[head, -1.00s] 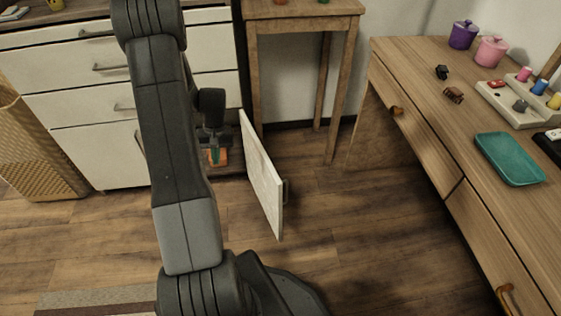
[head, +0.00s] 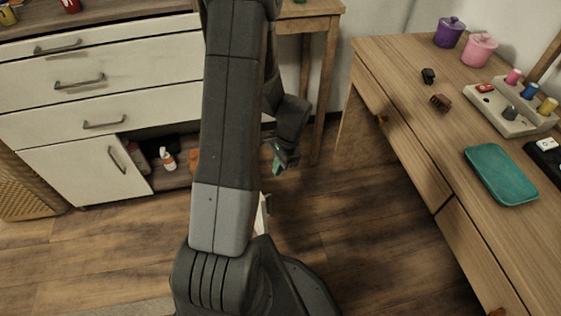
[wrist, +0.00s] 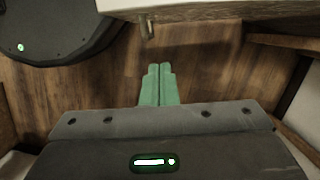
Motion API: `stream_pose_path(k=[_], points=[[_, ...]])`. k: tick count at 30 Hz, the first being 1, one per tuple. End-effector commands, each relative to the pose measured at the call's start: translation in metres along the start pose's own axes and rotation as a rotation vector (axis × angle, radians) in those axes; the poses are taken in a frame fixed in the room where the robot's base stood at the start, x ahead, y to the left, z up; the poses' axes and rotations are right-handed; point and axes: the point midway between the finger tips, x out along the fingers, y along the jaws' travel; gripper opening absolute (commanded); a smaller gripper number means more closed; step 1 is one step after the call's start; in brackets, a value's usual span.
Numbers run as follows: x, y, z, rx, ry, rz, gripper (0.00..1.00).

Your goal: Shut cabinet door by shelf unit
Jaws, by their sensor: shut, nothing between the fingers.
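The open cabinet door is mostly hidden behind my arm in the head view. Only a pale sliver of its edge (head: 261,218) and part of its handle show. In the wrist view the white door panel (wrist: 215,8) spans the top, with its handle (wrist: 149,29) below the panel's edge. The white cabinet (head: 60,112) stands at left, its lower right compartment open. My gripper (head: 278,166) is right of the arm, over the floor, on the handle side of the door. Its green fingers (wrist: 160,68) are together and empty, apart from the door.
A white bottle (head: 168,158) and other items stand in the open compartment. A small wooden table (head: 310,22) stands behind my gripper. Bare floor lies between desk and cabinet.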

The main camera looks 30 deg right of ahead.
Motion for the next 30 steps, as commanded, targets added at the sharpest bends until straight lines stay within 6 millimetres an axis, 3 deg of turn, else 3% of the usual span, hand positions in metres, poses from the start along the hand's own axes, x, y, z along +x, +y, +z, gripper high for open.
stream_pose_path(k=[1, 7, 15, 30], points=[[0.016, 0.001, 0.0, 0.0, -0.003, 0.004, 0.0], [0.054, 0.0, 0.003, -0.003, -0.002, 0.003, 0.0], [0.057, 0.0, 0.035, -0.004, 0.001, 0.0, 0.0], [0.057, 0.0, 0.04, 0.002, 0.0, -0.001, 0.0]])
